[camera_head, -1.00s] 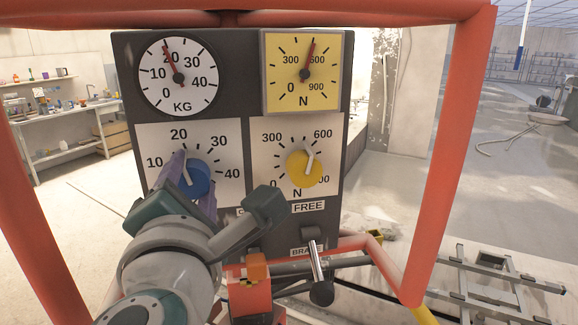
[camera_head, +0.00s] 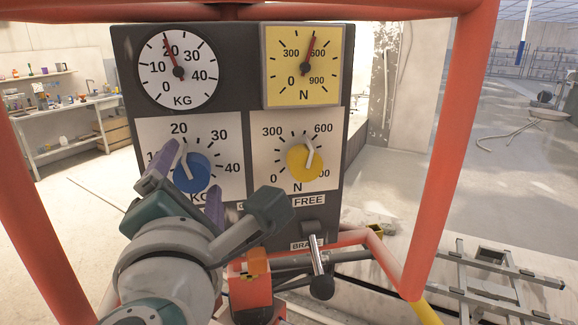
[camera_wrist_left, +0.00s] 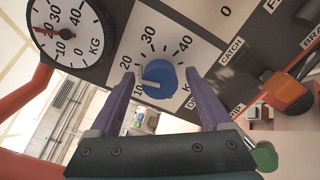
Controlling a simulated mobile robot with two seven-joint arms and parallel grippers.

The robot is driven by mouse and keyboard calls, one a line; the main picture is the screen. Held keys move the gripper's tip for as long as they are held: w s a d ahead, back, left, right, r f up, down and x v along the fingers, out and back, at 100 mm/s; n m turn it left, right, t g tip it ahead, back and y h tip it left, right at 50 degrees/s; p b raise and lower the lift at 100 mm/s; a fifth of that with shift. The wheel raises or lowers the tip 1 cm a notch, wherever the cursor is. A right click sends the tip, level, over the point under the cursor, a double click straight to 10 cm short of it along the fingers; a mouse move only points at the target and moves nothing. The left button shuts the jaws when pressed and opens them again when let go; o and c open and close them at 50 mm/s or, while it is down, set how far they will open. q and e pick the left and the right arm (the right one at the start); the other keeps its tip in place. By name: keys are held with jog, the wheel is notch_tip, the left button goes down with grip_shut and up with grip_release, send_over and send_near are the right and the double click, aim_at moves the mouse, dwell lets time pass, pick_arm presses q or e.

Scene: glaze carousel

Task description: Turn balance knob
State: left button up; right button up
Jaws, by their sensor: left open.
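The blue knob (camera_head: 192,178) with a white pointer sits on the KG dial plate (camera_head: 225,140), low on the left of the dark panel. The left wrist view shows the knob (camera_wrist_left: 160,78) between the spread fingertips of the gripper (camera_wrist_left: 160,74), with gaps on both sides. The KG gauge (camera_head: 178,73) above has its red needle near 20. My right gripper is not in view.
A yellow knob (camera_head: 305,163) is to the right, below a yellow N gauge (camera_head: 303,68). A lever (camera_head: 319,268) and an orange block (camera_head: 250,285) are below the panel. Orange frame tubes (camera_head: 448,150) surround the panel.

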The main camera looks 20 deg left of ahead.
pick_arm(q)
jog(key=v, duration=0.9)
jog(key=shift+b, duration=0.3)
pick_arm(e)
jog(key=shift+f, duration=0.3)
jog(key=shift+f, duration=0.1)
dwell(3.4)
